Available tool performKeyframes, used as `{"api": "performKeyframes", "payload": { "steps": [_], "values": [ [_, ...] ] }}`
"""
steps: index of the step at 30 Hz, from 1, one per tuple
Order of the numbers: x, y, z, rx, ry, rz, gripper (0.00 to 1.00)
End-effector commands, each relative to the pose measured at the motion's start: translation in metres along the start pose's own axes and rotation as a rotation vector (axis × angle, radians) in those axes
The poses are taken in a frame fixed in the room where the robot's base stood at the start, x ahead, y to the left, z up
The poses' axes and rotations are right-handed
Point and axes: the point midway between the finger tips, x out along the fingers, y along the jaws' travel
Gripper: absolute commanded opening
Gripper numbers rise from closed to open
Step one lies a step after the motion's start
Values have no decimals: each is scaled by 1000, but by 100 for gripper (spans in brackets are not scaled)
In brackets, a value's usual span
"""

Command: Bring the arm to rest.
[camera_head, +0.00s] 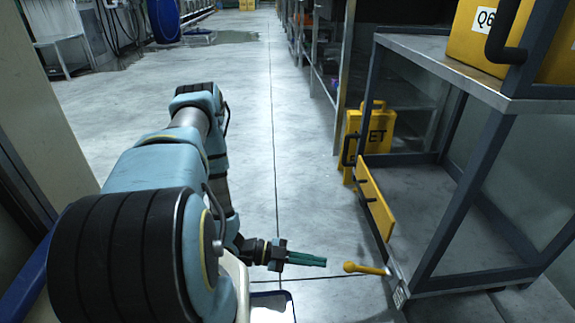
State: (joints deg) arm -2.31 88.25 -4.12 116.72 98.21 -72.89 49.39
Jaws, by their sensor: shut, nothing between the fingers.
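My arm (160,165) reaches forward from the lower left of the head view, then bends back down toward the floor. My gripper (322,262) is low near the bottom middle and points to the right. Its green fingers are shut with nothing between them. The fingertips are apart from a yellow-knobbed lever (365,268) just to their right.
A metal cart (425,62) with a yellow bin (540,45) on top stands on the right. A pale wall (45,110) is left. The middle floor (285,130) is clear.

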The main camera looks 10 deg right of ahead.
Motion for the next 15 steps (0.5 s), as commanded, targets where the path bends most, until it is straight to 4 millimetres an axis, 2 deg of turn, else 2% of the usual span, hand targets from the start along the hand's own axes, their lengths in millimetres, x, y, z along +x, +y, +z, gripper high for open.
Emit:
{"api": "performKeyframes", "payload": {
  "steps": [4,8,12,15],
  "values": [
    [-5,-13,6,-5,-64,9,0],
    [-22,-50,22,-39,-255,17,0],
    [-60,-102,36,-126,-542,-16,0],
    [-93,-135,35,-212,-734,-72,0]
  ]
}}
